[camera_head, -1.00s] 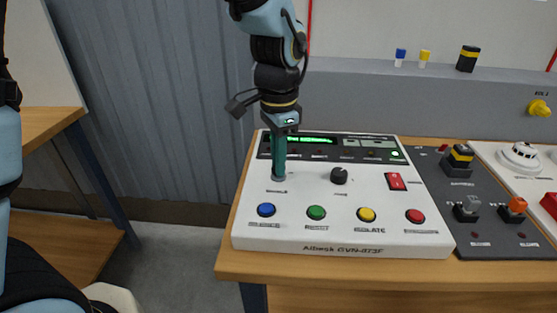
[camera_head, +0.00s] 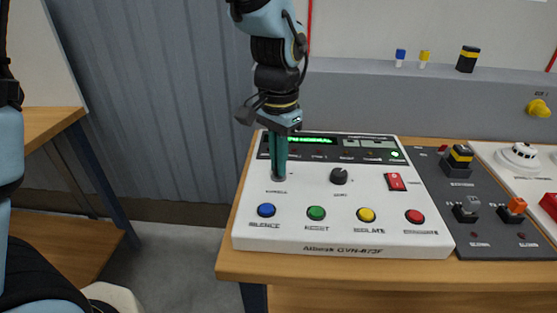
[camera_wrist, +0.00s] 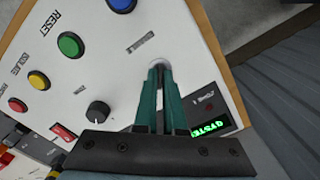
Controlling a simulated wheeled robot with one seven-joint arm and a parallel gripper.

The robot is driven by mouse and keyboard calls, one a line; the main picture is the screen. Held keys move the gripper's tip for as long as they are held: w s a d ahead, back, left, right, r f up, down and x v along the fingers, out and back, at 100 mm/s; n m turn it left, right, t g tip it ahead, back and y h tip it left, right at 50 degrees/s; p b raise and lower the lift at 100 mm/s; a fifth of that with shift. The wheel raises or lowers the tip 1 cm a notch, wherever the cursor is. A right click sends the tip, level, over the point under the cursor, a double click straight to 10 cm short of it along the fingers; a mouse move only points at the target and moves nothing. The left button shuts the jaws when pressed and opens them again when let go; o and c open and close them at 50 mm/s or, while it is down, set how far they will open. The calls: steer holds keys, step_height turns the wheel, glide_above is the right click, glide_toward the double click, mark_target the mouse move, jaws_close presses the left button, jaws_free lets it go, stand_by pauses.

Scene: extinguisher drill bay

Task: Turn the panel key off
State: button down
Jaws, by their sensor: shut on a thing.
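The white control panel (camera_head: 300,222) stands on the wooden table, with a row of coloured buttons along its front. My gripper (camera_head: 279,176) points straight down at the panel's upper left, and its teal fingers are shut on the panel key. The key itself is hidden between the fingers. In the wrist view, the fingertips (camera_wrist: 158,70) meet at a pale round collar on the panel (camera_wrist: 130,65), and the key's angle cannot be made out. A green-lit display (camera_head: 305,141) lies behind the fingers and is partly covered by them.
A black knob (camera_head: 339,176) and a red rocker switch (camera_head: 397,182) sit right of my gripper. A dark switch board (camera_head: 475,232) adjoins the panel on the right. Blue (camera_head: 266,210), green (camera_head: 316,213), yellow (camera_head: 366,215) and red (camera_head: 414,216) buttons lie in front.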

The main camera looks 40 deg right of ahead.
steer(key=n, duration=0.3)
steer(key=shift+n, duration=0.3)
steer(key=n, duration=0.4)
steer(key=shift+p, duration=0.3)
steer(key=shift+n, duration=0.3)
steer(key=c, duration=1)
jaws_free()
steer(key=shift+r, duration=0.1)
step_height(320, 180, up, 11)
steer(key=b, duration=0.1)
steer(key=shift+w+a+f, duration=0.1)
steer(key=shift+f, duration=0.1)
